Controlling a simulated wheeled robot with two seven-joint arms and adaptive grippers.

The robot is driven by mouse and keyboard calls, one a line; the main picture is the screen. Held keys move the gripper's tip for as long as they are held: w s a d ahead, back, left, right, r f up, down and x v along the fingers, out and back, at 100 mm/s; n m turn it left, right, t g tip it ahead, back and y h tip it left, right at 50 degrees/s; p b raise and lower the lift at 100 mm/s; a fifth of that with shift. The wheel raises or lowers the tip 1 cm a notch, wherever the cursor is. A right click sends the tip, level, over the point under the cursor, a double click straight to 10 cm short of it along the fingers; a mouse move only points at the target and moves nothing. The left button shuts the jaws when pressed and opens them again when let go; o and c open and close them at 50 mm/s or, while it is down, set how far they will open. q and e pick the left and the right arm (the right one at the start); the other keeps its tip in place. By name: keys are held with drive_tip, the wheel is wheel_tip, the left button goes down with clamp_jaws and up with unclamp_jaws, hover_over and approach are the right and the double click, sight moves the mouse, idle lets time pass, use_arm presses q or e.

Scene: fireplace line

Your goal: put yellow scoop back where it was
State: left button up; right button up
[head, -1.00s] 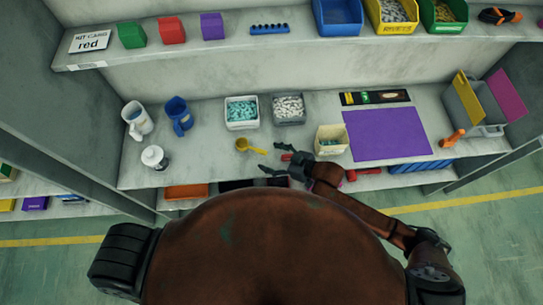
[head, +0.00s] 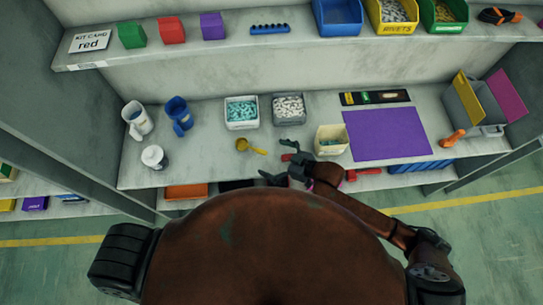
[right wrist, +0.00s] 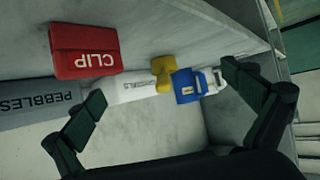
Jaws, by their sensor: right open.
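The yellow scoop (head: 242,144) lies on the bench in front of the white bin of teal pieces, its handle pointing right. In the right wrist view the scoop (right wrist: 163,72) shows between the fingers, beyond their tips. My right gripper (head: 275,160) is open and empty at the bench's front edge, to the right of the scoop and apart from it. In the right wrist view its two fingers (right wrist: 163,86) are spread wide. My left gripper is not in view.
The white bin (head: 241,125) and grey pebbles bin (head: 289,121) stand behind. A cream bin (head: 331,151) and purple mat (head: 400,150) are to the right. A blue jug (head: 178,124) and white jug (head: 148,124) stand left. A red box marked CLIP (right wrist: 85,50) is near the gripper.

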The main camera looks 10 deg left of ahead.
drive_tip(key=shift+v, duration=3.75)
